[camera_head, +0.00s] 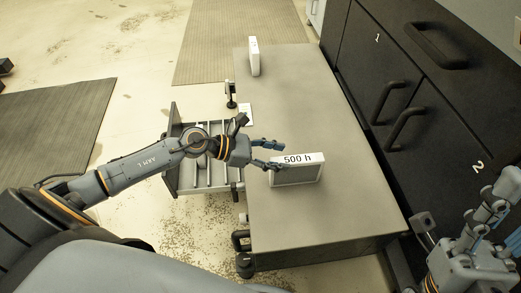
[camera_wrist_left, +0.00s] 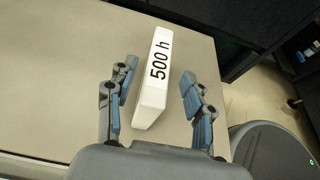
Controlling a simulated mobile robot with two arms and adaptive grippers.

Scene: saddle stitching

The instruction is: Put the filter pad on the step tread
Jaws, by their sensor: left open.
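A white block marked "500 h" (camera_head: 298,170), likely the filter pad, stands upright on the grey surface of a long low platform (camera_head: 300,100), likely the step tread. In the left wrist view the block (camera_wrist_left: 155,95) lies between the two blue-padded fingers, with a gap visible on the right. My left gripper (camera_head: 277,153) is open at the block's upper left end in the head view. I cannot tell whether either finger touches it. My right gripper (camera_head: 482,222) is at the lower right, away from the block; its finger opening is unclear.
Another white upright block (camera_head: 254,57) stands at the platform's far end. An open drawer with dividers (camera_head: 185,178) sticks out on the left, under my left arm. Black cabinets with handles (camera_head: 405,130) line the right side. The platform's middle is clear.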

